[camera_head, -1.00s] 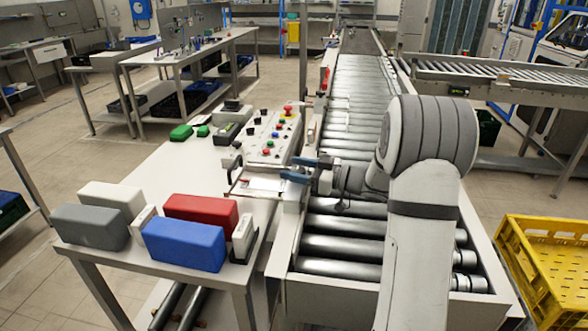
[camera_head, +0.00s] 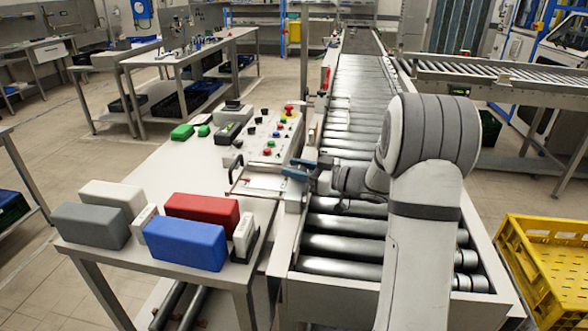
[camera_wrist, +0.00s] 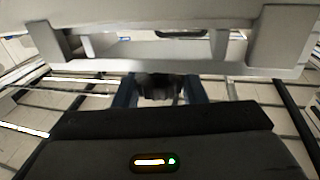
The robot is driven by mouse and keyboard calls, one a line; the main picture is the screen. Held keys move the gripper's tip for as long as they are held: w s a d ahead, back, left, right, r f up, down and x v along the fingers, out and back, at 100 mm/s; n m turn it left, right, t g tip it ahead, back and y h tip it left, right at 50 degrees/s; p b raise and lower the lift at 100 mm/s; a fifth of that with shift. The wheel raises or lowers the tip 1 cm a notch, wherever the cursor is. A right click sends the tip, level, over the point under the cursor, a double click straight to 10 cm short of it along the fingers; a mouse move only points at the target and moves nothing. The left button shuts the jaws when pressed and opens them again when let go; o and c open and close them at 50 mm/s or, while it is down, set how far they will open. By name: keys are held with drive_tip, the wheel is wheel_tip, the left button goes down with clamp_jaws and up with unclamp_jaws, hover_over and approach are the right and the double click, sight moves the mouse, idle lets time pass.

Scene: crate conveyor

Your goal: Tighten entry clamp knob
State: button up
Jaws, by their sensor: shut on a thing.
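My gripper (camera_head: 298,168) reaches from the right over the rollers to the left side rail of the conveyor, beside the control box. Its blue fingers are close to the rail. In the wrist view, the two blue fingers of my gripper (camera_wrist: 160,94) stand on either side of a dark ribbed knob (camera_wrist: 159,84) and are shut on it. The knob sits below a light grey rail part (camera_wrist: 160,50). In the head view the fingers hide the knob.
A control box (camera_head: 268,137) with coloured buttons stands on the white table (camera_head: 150,165), left of the conveyor (camera_head: 345,225). Red (camera_head: 202,216), blue (camera_head: 185,243), grey and white blocks stand at the table's near end. A yellow crate (camera_head: 545,225) is at the right.

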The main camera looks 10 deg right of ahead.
drive_tip(key=m+t+h+b, duration=0.1)
drive_tip(key=m+t+h, duration=0.1)
drive_tip(key=t+h, duration=0.1)
drive_tip(key=shift+d+m, duration=0.15)
drive_tip(key=shift+m, duration=0.15)
drive_tip(key=m+t+h+b, duration=0.2)
drive_tip(key=h+b, duration=0.1)
drive_tip(key=shift+f, duration=0.25)
drive_tip(key=m+t+h+b, duration=0.1)
drive_tip(key=m+h+b, duration=0.2)
drive_tip(key=shift+t+h+b, duration=0.3)
drive_tip(key=shift+t, duration=0.1)
drive_tip(key=shift+r+m+h+b, duration=0.1)
drive_tip(key=shift+m+h+b, duration=0.4)
drive_tip(key=shift+h+b, duration=0.2)
drive_tip(key=o, duration=1)
drive_tip(key=shift+r, duration=0.1)
